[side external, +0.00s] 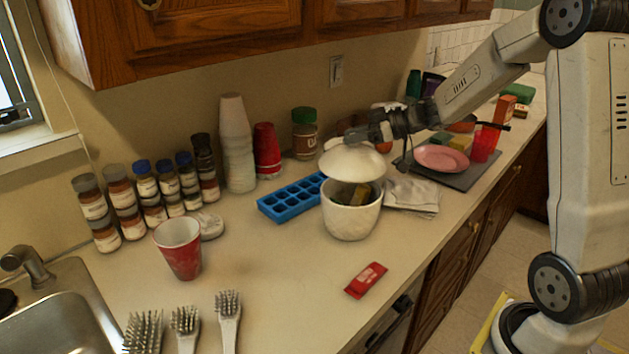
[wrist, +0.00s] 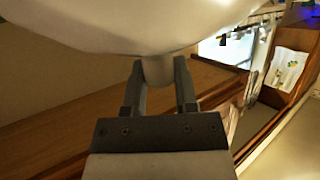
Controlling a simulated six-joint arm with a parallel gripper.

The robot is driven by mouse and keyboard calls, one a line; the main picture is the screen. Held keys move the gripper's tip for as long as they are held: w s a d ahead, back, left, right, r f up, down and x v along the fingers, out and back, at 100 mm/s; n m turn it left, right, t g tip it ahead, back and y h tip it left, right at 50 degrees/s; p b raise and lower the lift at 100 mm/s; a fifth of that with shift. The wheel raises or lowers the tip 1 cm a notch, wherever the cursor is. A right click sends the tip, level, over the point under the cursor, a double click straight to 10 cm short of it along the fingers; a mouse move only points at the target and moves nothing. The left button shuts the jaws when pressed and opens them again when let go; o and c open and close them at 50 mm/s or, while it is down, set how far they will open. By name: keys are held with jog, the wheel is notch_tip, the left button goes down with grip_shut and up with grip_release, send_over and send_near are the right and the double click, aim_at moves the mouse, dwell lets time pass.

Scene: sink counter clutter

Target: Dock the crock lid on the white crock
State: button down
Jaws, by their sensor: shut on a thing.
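The white crock (side external: 351,221) stands upright on the counter in the side view, with something dark and yellowish inside it. The white domed crock lid (side external: 352,167) is above the crock, slightly tilted, with a gap showing the crock's inside at the front. Whether its back edge touches the rim I cannot tell. My gripper (side external: 366,134) is shut on the lid's knob from the right. In the wrist view the two fingers (wrist: 160,88) grip the knob, and the lid (wrist: 150,25) fills the top of the picture. The crock is not visible there.
A blue ice tray (side external: 291,197) lies just left of the crock, and a folded cloth (side external: 412,195) lies at its right. A red packet (side external: 366,280) lies in front. A red cup (side external: 180,248), spice jars (side external: 147,190) and brushes (side external: 186,322) are farther left. A pink plate (side external: 441,157) is behind right.

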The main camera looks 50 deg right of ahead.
aim_at(355, 162)
jog(key=shift+w+d+r, duration=0.1)
jog(key=shift+d, duration=0.15)
jog(key=shift+f, duration=2.9)
jog(key=shift+f, duration=0.6)
jog(key=c, duration=0.7)
grip_release()
jog(key=shift+v, duration=5.5)
